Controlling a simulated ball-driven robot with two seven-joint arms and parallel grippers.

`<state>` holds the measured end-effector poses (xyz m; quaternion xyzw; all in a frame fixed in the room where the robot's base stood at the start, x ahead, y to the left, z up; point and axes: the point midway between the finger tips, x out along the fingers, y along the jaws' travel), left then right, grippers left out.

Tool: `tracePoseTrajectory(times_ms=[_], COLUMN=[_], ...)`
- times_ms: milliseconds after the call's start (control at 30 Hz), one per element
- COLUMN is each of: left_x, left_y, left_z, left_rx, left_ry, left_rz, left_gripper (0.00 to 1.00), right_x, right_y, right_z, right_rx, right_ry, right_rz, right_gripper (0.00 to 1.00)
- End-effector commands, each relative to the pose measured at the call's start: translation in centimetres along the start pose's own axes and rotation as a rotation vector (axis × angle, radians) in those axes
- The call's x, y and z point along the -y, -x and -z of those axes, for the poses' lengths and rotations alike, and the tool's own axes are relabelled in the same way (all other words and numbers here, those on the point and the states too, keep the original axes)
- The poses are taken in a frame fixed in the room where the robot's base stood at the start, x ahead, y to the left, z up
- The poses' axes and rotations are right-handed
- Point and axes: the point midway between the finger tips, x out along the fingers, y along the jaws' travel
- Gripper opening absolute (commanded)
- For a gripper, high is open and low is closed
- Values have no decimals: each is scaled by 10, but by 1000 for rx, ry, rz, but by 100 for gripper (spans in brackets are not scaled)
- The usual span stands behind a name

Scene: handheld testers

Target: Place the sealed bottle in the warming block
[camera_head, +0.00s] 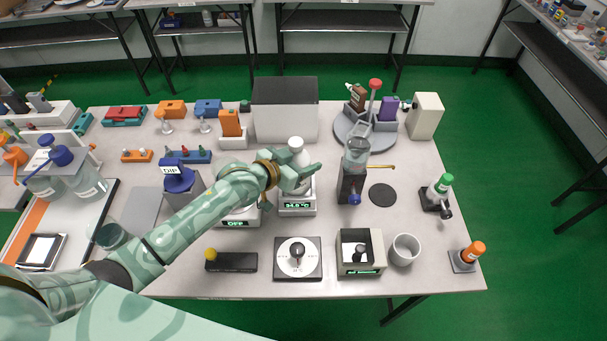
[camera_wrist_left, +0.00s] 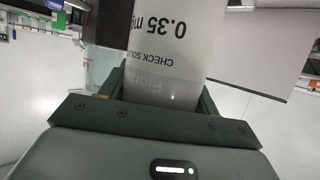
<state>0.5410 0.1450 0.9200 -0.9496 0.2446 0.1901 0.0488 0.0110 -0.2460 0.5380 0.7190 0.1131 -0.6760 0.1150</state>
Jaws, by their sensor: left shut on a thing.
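A white bottle with a white cap (camera_head: 296,145) stands upright in my left gripper (camera_head: 302,175). In the left wrist view the bottle (camera_wrist_left: 172,45) fills the space between the fingers, its printed label upside down. My left gripper is shut around its lower part. The warming block (camera_head: 297,208), a pale unit with a green display reading about 34.8 °C, lies directly under the gripper in the head view. The gripper hides the bottle's base, so I cannot tell whether it touches the block. My right gripper is not in view.
A glass-topped device (camera_head: 353,175) stands close to the right of the gripper. A large grey-white box (camera_head: 285,110) stands behind it. A unit reading OFF (camera_head: 237,218) is just left of the block. A dial plate (camera_head: 298,260) and an open-topped box (camera_head: 360,254) are in front.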

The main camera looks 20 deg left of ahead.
Motion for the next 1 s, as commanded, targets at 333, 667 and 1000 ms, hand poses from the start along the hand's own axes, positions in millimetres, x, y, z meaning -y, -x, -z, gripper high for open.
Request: tracePoseTrajectory(times_ms=[333, 667, 1000], left_x=[0, 0, 0], left_y=[-16, -17, -17], left_z=[-38, -38, -40], left_rx=[-3, -4, -2], left_ry=[2, -1, -1], left_rz=[0, 0, 0], left_gripper=[24, 24, 83], right_x=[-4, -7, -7], right_y=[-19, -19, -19], right_z=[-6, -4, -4], right_rx=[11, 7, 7], right_ry=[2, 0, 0], right_rz=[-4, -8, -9], right_gripper=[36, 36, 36])
